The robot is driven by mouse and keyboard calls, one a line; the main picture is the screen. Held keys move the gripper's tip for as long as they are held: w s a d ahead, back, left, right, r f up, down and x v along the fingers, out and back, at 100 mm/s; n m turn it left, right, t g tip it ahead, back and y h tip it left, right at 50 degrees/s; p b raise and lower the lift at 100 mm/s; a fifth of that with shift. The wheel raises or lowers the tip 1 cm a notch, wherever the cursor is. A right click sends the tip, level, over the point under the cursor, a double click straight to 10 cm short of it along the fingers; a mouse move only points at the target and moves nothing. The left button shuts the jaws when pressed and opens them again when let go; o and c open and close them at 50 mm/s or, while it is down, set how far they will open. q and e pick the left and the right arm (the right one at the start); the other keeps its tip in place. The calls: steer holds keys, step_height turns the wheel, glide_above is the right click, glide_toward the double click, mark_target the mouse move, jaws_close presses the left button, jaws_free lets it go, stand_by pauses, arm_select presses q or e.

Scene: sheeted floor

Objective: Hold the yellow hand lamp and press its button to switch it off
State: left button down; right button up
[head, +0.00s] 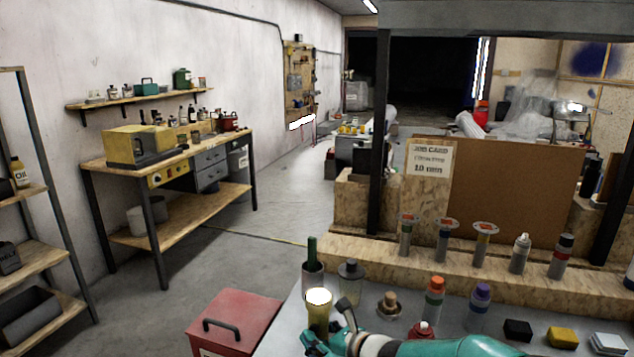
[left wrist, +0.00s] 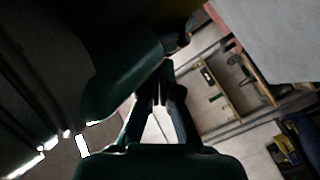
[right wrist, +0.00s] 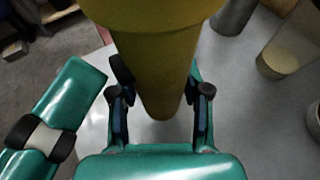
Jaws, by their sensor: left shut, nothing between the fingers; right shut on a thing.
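The yellow hand lamp (head: 318,318) is upright near the front left of the grey bench in the head view, its top glowing bright. My right gripper (right wrist: 160,95) is shut around the lamp's tapering body, which also shows in the right wrist view (right wrist: 160,50). In the left wrist view my left gripper (left wrist: 162,75) has its fingers together and empty. A dark teal part of mine and a dim yellowish shape are close beyond it. I cannot make out the left gripper in the head view. The lamp's button is not visible.
A green-topped bottle (head: 312,268) and a grey jar (head: 350,278) stand just behind the lamp. Orange-topped (head: 434,297) and purple-topped bottles (head: 480,299) and small blocks stand to the right. A red toolbox (head: 235,322) is at the left. A wooden ledge (head: 470,270) runs behind.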

arm_select(q)
steer(key=shift+w+d, duration=0.15)
steer(key=shift+w, duration=0.2)
steer(key=shift+w+d, duration=0.15)
steer(key=shift+w, duration=0.5)
stand_by(0.8)
steer(key=shift+s+f, duration=0.1)
steer(key=shift+s, duration=0.05)
steer(key=shift+s+a, duration=0.7)
steer(key=s+a, duration=0.2)
steer(key=s, duration=0.3)
steer(key=shift+s, duration=0.35)
stand_by(1.7)
